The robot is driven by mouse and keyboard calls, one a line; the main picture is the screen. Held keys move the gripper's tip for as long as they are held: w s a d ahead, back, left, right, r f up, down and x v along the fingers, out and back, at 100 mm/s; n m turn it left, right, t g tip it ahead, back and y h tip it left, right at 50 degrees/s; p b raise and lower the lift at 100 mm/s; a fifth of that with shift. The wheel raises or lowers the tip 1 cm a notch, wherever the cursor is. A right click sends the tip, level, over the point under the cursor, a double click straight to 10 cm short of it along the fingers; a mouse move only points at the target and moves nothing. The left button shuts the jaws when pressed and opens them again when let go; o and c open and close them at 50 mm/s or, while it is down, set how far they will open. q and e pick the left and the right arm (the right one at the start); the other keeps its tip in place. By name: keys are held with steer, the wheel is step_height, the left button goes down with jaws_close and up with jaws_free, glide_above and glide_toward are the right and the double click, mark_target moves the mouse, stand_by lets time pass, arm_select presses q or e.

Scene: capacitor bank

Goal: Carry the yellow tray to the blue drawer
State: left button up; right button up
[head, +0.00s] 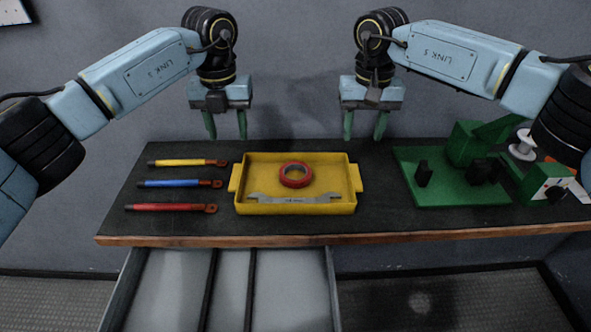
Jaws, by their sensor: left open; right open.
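The yellow tray (347,206) sits on the dark bench top, with a handle on its left and right sides. A red tape roll (295,175) and a grey wrench (294,199) lie in it. My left gripper (227,137) is open and empty, pointing down above and behind the tray's left side. My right gripper (364,137) is open and empty, above and behind its right side. Neither touches the tray. An open drawer (325,285) with dividers shows below the bench edge. It looks grey and empty; no blue front is visible.
Yellow (180,163), blue (178,184) and red (164,207) tools with reddish-brown ends lie left of the tray. A green fixture (440,190) with black knobs stands at the right, near a white spool (523,146). The bench's wooden edge (290,240) runs across the front.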

mark_target(236, 176)
arm_select(q)
steer(key=shift+s, duration=0.25)
arm_select(e)
steer(key=shift+s+r, duration=0.1)
steer(key=shift+s, duration=0.15)
arm_select(q)
step_height(236, 176, down, 13)
steer(key=shift+f, duration=0.2)
arm_select(e)
step_height(236, 176, down, 14)
steer(key=shift+r, duration=0.25)
arm_select(q)
jaws_close()
arm_select(e)
jaws_close()
arm_select(q)
steer(key=shift+r, duration=0.1)
arm_select(e)
steer(key=shift+r, duration=0.1)
